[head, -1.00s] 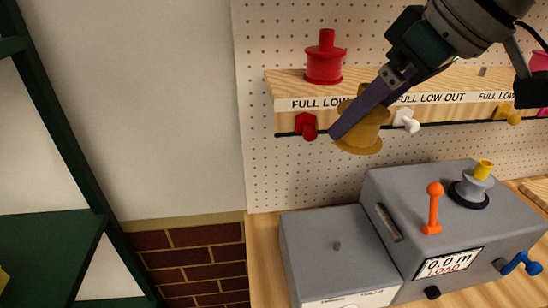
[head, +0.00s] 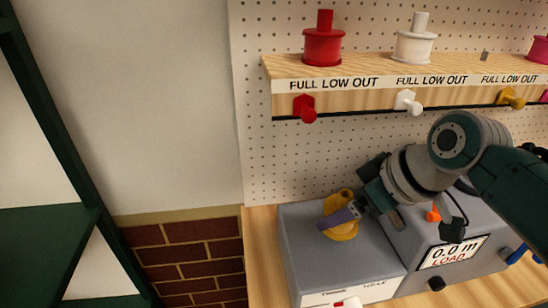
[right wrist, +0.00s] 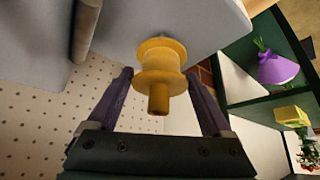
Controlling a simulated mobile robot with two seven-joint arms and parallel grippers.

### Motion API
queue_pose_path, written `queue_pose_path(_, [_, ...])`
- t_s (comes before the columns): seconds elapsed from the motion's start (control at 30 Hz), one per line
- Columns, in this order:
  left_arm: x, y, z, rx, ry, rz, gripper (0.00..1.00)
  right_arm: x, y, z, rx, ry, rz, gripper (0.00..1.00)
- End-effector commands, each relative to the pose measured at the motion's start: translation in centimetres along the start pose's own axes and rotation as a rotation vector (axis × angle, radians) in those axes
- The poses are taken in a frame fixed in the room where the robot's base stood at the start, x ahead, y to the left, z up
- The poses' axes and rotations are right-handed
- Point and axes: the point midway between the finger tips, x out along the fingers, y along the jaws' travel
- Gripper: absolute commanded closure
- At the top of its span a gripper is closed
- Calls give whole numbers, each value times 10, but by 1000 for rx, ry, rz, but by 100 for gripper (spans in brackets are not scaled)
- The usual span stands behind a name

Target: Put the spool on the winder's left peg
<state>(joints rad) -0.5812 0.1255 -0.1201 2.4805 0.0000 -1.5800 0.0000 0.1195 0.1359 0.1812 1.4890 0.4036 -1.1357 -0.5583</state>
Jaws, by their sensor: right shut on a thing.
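The yellow spool (head: 342,228) is between the purple fingers of my right gripper (head: 340,218), over the left grey box of the winder (head: 312,268). In the right wrist view the spool (right wrist: 160,68) sits between the two fingers (right wrist: 158,78), its stem pointing toward the gripper's palm and its far flange close to the grey box (right wrist: 195,22). The right gripper is shut on the spool. The left peg is hidden behind the spool and fingers, so I cannot tell whether the spool is around it. My left gripper is not in view.
A wooden shelf (head: 380,92) above holds a red spool (head: 322,46) and a white spool (head: 415,46), with coloured pegs below. A green rack (head: 45,235) stands at left.

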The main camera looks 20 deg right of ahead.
Motion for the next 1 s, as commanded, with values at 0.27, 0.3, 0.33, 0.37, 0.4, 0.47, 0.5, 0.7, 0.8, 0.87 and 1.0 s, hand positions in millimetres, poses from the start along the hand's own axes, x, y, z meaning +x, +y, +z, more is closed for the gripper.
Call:
queue_pose_path(0.27, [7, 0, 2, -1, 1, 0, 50, 26, 0, 16, 0, 0, -1, 74])
queue_pose_path(0.3, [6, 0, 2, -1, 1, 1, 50, 25, 0, 16, 0, 1, 0, 74])
queue_pose_path(0.33, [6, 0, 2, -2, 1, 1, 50, 25, 0, 16, 0, 1, 0, 74])
queue_pose_path(0.37, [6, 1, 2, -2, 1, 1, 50, 25, 0, 16, 0, 1, 0, 74])
queue_pose_path(0.4, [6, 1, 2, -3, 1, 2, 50, 25, 0, 16, 0, 1, 0, 74])
queue_pose_path(0.47, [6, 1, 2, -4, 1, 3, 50, 25, 0, 16, 0, 0, 0, 74])
queue_pose_path(0.5, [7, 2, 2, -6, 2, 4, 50, 26, 0, 16, 0, 0, -1, 74])
queue_pose_path(0.7, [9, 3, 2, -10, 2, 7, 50, 28, 0, 18, 1, 0, -1, 8])
queue_pose_path(0.8, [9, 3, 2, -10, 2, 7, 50, 28, 0, 18, 0, -1, -1, 0])
queue_pose_path(0.87, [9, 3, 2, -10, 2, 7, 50, 28, 0, 18, 0, -1, -1, 0])
queue_pose_path(1.0, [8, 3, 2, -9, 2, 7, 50, 28, 0, 18, 0, 0, -1, 0])
